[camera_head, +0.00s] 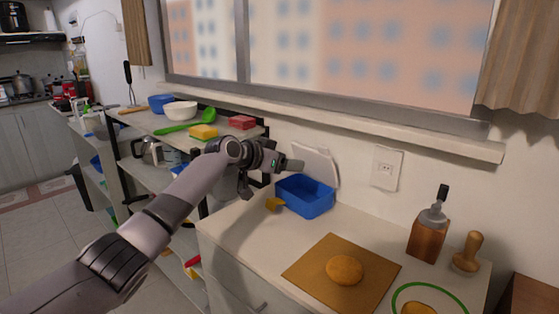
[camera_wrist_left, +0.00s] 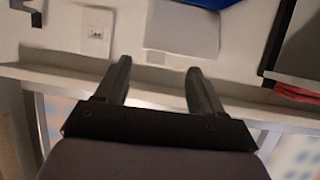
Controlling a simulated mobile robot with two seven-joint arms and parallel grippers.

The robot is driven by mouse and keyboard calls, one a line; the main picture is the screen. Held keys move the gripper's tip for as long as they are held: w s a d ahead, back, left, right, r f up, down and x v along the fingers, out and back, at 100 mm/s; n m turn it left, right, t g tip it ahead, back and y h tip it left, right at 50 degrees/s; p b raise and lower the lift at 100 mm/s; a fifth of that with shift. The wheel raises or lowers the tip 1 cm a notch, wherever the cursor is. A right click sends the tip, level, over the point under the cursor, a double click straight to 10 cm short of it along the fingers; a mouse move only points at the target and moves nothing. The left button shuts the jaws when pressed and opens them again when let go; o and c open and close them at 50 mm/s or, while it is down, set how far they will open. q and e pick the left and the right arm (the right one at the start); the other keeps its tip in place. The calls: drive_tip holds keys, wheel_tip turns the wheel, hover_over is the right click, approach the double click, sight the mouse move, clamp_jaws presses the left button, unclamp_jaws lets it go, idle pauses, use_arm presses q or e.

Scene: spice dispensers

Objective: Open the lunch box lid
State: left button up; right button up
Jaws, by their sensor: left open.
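The blue lunch box (camera_head: 306,197) stands on the white counter against the wall. Its white lid (camera_head: 318,165) is raised, standing up behind the box and leaning toward the wall; it also shows in the left wrist view (camera_wrist_left: 183,30), with a blue edge of the box (camera_wrist_left: 214,3) at the top. My left gripper (camera_head: 292,165) is beside the lid, above the box's back left part. In the left wrist view its fingers (camera_wrist_left: 159,66) are apart with nothing between them. My right gripper is out of view.
A wooden board (camera_head: 305,265) with a round yellow-brown item (camera_head: 344,269) lies in front. A dispenser bottle (camera_head: 428,232) and a wooden stamp (camera_head: 468,252) stand at right. A shelf (camera_head: 150,121) with bowls and sponges is left; the window sill (camera_head: 400,130) juts out above.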

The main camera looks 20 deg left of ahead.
use_arm(q)
drive_tip(key=v, duration=0.7)
drive_tip(key=shift+b, duration=0.45)
